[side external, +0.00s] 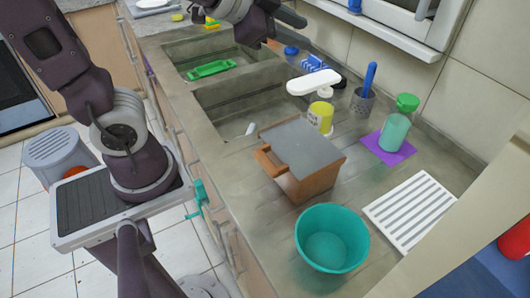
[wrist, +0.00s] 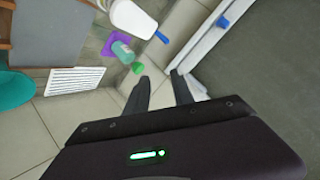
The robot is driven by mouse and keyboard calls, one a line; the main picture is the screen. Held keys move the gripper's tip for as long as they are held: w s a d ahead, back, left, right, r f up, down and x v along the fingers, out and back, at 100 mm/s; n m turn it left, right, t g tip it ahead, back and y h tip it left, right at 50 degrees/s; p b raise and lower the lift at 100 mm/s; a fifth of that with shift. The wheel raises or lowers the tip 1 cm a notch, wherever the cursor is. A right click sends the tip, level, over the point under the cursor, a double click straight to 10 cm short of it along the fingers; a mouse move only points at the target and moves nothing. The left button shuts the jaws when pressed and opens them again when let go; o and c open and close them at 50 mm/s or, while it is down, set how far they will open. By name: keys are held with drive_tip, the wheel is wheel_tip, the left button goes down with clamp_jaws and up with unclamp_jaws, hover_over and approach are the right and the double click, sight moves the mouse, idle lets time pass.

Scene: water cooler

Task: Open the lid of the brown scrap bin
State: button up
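The brown scrap bin (side external: 314,185) stands on the counter in the side view, right of the sinks. Its flat grey lid (side external: 302,141) lies shut on top, with a brown handle (side external: 267,160) at the left edge. In the wrist view the grey lid (wrist: 48,32) shows at the upper left, cut off by the frame. My gripper (side external: 290,17) is at the top of the side view, above the sinks and well apart from the bin. In the wrist view my gripper (wrist: 160,92) has its fingers spread with nothing between them.
A teal bowl (side external: 331,240) stands just in front of the bin. A white slatted rack (side external: 411,211) and a green-capped bottle (side external: 394,130) on a purple mat are to the right.

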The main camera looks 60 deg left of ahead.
drive_tip(key=d+f+m+g+h, duration=0.2)
drive_tip(key=d+f+m+h, duration=0.1)
drive_tip(key=d+f+m, duration=0.1)
drive_tip(key=m+g+h, duration=0.2)
drive_tip(key=m+g, duration=0.4)
drive_tip(key=g, duration=0.4)
approach(266, 160)
drive_tip(key=shift+w+d+f, duration=0.15)
drive_tip(key=shift+d+f, duration=0.4)
drive_tip(key=shift+f, duration=0.05)
drive_tip(key=x, duration=0.6)
drive_tip(key=shift+s+a+f, duration=0.2)
drive_tip(key=shift+f, duration=0.1)
drive_tip(key=shift+d+f, duration=0.15)
drive_tip(key=shift+f, duration=0.1)
clamp_jaws()
